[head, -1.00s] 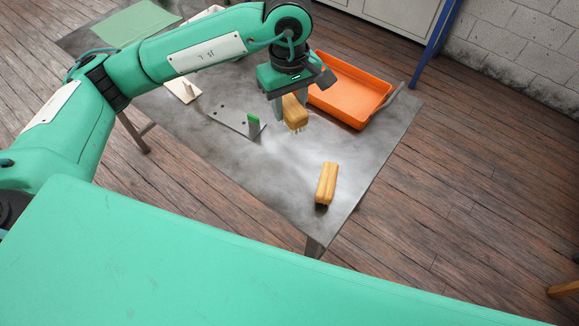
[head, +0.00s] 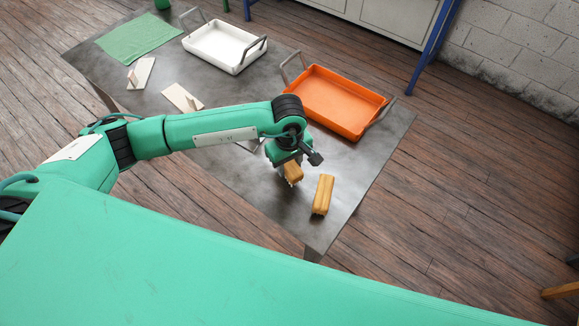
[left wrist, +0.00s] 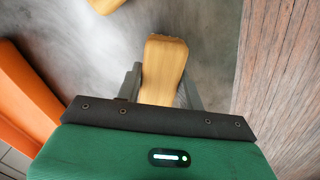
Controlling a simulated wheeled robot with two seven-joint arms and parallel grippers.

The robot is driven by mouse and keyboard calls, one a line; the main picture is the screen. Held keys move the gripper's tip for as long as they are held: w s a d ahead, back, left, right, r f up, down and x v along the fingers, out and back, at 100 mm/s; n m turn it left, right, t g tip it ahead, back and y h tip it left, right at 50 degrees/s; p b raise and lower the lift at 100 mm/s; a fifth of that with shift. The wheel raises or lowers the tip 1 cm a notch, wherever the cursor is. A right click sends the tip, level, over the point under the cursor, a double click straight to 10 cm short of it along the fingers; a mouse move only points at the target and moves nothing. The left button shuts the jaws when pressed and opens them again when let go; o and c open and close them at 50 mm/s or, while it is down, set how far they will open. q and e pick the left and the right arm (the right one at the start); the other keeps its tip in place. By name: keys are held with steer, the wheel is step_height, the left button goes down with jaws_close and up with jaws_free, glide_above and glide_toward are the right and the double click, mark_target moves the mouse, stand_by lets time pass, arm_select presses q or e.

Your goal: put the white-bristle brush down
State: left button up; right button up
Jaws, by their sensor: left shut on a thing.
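My left gripper (head: 290,171) is shut on the white-bristle brush (head: 294,173), a wooden block that shows just below the jaws. It is low over the front part of the metal table; I cannot tell whether it touches the top. In the left wrist view the brush's wooden back (left wrist: 164,60) stands out between the two fingers, and its bristles are hidden. A second wooden brush (head: 323,194) lies on the table just right of the gripper, apart from the held one. My right gripper is not in view.
An orange tray (head: 340,126) with grey handles stands behind the gripper. A white tray (head: 222,62), a green cloth (head: 138,34) and two pale plates with upright tabs (head: 141,73) (head: 182,98) lie farther back. The table (head: 345,165) is bare around the second brush.

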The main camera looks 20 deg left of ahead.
mark_target(290, 170)
arm_select(q)
step_height(290, 170, down, 3)
steer(key=shift+r+p, duration=0.1)
steer(key=shift+p, duration=0.2)
steer(key=shift+f+b, duration=0.3)
steer(key=shift+b, duration=0.05)
steer(key=o, duration=1.1)
steer(key=shift+r, duration=0.1)
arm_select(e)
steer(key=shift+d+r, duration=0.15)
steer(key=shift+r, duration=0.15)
arm_select(q)
steer(key=shift+r, duration=0.1)
steer(key=shift+r+p, duration=0.15)
steer(key=shift+p, duration=0.25)
steer(key=shift+w+r+b, duration=0.1)
steer(key=shift+r+b, duration=0.15)
steer(key=shift+b, duration=0.15)
step_height(290, 170, up, 11)
steer(key=b, duration=0.4)
steer(key=shift+a+f, duration=0.1)
steer(key=shift+f, duration=0.1)
steer(key=shift+r, duration=0.4)
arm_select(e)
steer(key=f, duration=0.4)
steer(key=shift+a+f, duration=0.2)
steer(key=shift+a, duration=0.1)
